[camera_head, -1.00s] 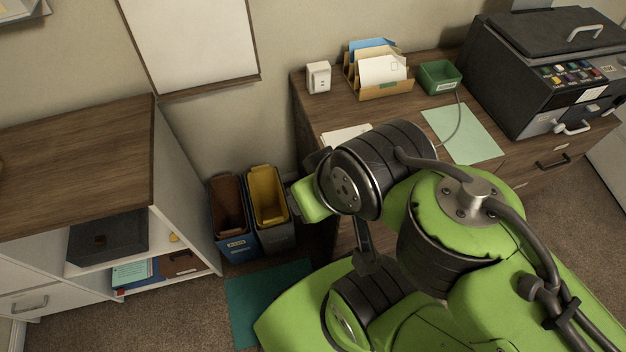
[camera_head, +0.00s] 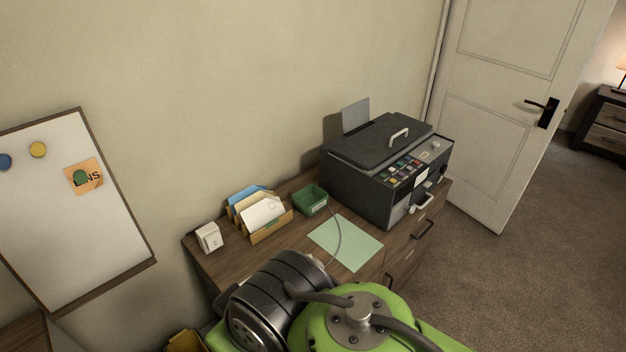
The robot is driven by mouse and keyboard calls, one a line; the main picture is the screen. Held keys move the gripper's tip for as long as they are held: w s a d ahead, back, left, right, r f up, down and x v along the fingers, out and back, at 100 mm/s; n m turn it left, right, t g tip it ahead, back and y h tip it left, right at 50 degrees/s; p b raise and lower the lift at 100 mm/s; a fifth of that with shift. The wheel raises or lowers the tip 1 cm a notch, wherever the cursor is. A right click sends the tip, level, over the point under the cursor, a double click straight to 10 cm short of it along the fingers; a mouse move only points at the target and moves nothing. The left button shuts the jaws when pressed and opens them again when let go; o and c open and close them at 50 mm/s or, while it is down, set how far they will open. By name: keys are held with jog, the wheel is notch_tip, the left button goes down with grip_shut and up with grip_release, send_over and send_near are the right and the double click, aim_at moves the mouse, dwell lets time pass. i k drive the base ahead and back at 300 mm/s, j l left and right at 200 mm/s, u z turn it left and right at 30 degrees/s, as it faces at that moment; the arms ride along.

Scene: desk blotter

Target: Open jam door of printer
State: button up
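The dark printer (camera_head: 362,182) stands at the right end of the wooden desk, with a sheet of paper upright at its back. Its lid is down and carries a light handle (camera_head: 398,135). Its front has a panel of coloured buttons and a pale handle (camera_head: 421,203) low on the right. I cannot tell which part is the jam door; no panel appears swung open. My green and black arm shows at the bottom of the view, to the left of and nearer than the printer. My gripper is out of view.
On the desk (camera_head: 290,254) are a white box (camera_head: 208,237), a letter holder (camera_head: 272,228), a green tray (camera_head: 312,200) and a pale green sheet (camera_head: 345,242). A whiteboard (camera_head: 75,235) hangs at left. A door (camera_head: 500,120) stands right of the printer. Carpet (camera_head: 490,285) is clear in front.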

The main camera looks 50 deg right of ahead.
aim_at(398, 210)
jog(key=z, duration=2.45)
jog(key=i+l+u, duration=0.2)
jog(key=l+u, duration=0.2)
jog(key=i+l+u, duration=0.1)
jog(key=l+u, duration=0.2)
jog(key=u, duration=0.15)
jog(key=l+u, duration=1.25)
jog(key=l, duration=0.1)
